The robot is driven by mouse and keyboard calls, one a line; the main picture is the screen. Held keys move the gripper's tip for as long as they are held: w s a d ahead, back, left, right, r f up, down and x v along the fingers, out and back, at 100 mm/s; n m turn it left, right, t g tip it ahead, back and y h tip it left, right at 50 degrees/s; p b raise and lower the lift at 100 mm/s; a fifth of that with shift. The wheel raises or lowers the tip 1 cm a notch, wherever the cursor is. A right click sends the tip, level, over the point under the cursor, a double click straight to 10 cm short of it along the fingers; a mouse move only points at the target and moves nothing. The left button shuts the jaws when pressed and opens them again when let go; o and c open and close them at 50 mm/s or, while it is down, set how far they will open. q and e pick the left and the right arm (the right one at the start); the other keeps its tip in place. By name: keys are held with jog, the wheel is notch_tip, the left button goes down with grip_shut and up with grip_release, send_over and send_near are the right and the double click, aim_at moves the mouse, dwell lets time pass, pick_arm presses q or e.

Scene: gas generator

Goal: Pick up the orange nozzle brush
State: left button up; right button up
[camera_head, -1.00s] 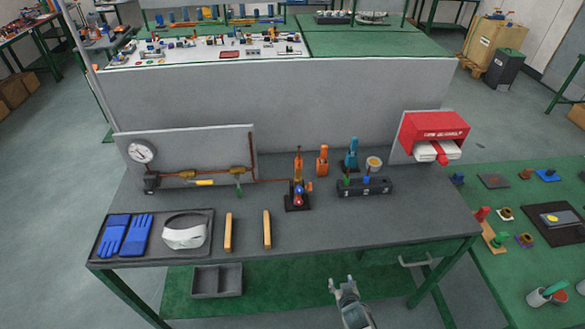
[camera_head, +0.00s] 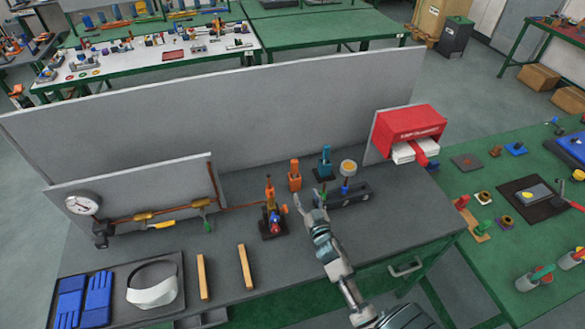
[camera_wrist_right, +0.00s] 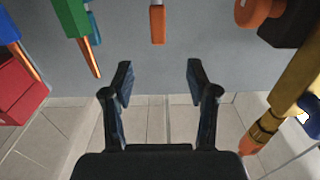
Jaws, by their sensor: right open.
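The orange nozzle brush (camera_head: 294,176) stands upright on the grey bench, between the torch stand and a teal tool. In the right wrist view, an orange piece (camera_wrist_right: 157,22), which looks like the brush, shows at the top, centred beyond the fingers. My right gripper (camera_head: 309,199) is above the bench, just in front and slightly right of the brush in the head view. In the wrist view its two fingers (camera_wrist_right: 158,85) are apart with nothing between them. My left gripper is not in view.
A torch on a black stand (camera_head: 272,222) is left of the brush. The teal tool (camera_head: 326,162) and a dark block (camera_head: 348,195) are to the right. A red dispenser (camera_head: 410,124) stands farther right. Two wooden bars (camera_head: 246,267) and a tray (camera_head: 176,264) lie at the front left.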

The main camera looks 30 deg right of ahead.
aim_at(295, 166)
jog(key=x, duration=1)
jog(key=shift+d, duration=0.35)
jog(key=shift+w+d, duration=0.2)
jog(key=shift+w, duration=0.05)
jog(key=shift+w+d+r+p, duration=0.15)
jog(key=shift+w+p, duration=0.15)
jog(key=shift+p, duration=0.05)
jog(key=w, duration=0.3)
jog(key=shift+w+d+r, duration=0.1)
jog(key=shift+w+r, duration=0.2)
jog(key=shift+r, duration=0.1)
jog(key=shift+w, duration=0.4)
jog(key=shift+s, duration=0.15)
jog(key=c, duration=0.5)
jog(key=shift+d+f, duration=0.1)
jog(key=shift+d, duration=0.15)
grip_shut()
